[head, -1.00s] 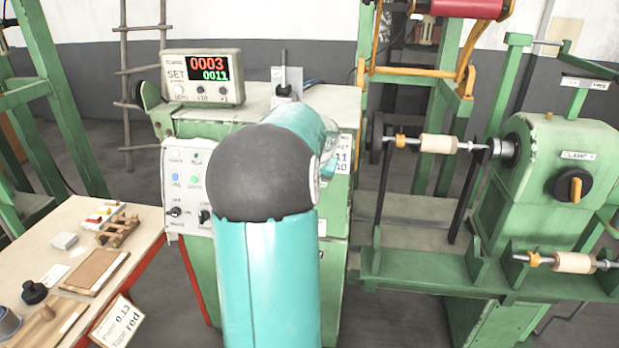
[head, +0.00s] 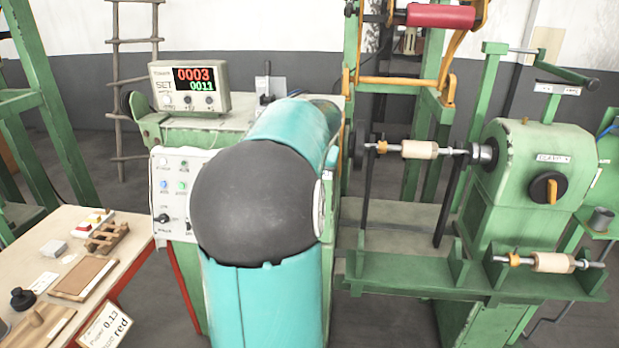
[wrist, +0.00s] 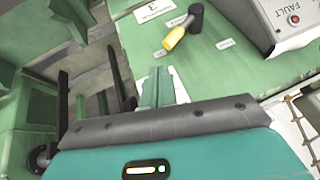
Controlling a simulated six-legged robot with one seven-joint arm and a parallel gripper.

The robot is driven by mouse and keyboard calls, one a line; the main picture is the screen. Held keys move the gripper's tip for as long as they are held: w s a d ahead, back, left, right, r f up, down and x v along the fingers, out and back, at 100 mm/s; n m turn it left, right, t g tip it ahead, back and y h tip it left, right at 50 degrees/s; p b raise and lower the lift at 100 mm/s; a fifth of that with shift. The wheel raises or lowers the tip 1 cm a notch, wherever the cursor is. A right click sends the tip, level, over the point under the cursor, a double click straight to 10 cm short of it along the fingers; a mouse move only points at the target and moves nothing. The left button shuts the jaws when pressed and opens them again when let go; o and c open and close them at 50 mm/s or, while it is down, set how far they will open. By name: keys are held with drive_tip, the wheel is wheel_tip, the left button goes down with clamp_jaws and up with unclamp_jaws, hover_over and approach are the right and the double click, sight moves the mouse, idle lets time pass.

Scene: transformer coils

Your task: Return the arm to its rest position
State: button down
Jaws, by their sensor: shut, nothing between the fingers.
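My arm fills the middle of the head view: a teal upper link (head: 295,130), a dark round joint (head: 254,200) and a teal link (head: 265,305) running to the bottom edge. It stands in front of the green winding machine and hides part of its cabinet. My gripper and its fingers do not show in the head view.
A counter box (head: 189,86) reading 0003 and 0011 stands behind my arm. The green winding machine (head: 530,170) is at right, a wooden bench (head: 135,235) at left.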

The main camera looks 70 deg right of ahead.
drive_tip(key=shift+d, duration=0.1)
drive_tip(key=shift+w, duration=0.15)
idle(0.4)
drive_tip(key=w+a+r+n+t+y, duration=0.1)
drive_tip(key=w+a+n, duration=0.2)
drive_tip(key=w+a, duration=0.5)
drive_tip(key=w+a+r+n+t+y, duration=0.15)
drive_tip(key=w+a, duration=0.25)
drive_tip(key=a, duration=0.8)
drive_tip(key=w+a+n+y, duration=0.1)
drive_tip(key=w+a+n, duration=0.3)
drive_tip(key=a, duration=0.7)
drive_tip(key=s+a+f+n, duration=0.1)
drive_tip(key=s+a+n, duration=0.1)
drive_tip(key=a, duration=0.7)
drive_tip(key=s+a+f+n+y, duration=0.1)
drive_tip(key=s+a+f+n, duration=0.1)
drive_tip(key=a, duration=0.7)
drive_tip(key=s+a+f+n, duration=0.2)
drive_tip(key=a+n, duration=0.2)
drive_tip(key=a, duration=0.5)
drive_tip(key=shift+f+y, duration=0.25)
drive_tip(key=shift+y, duration=0.1)
drive_tip(key=shift+a+n, duration=0.25)
drive_tip(key=shift+n, duration=0.1)
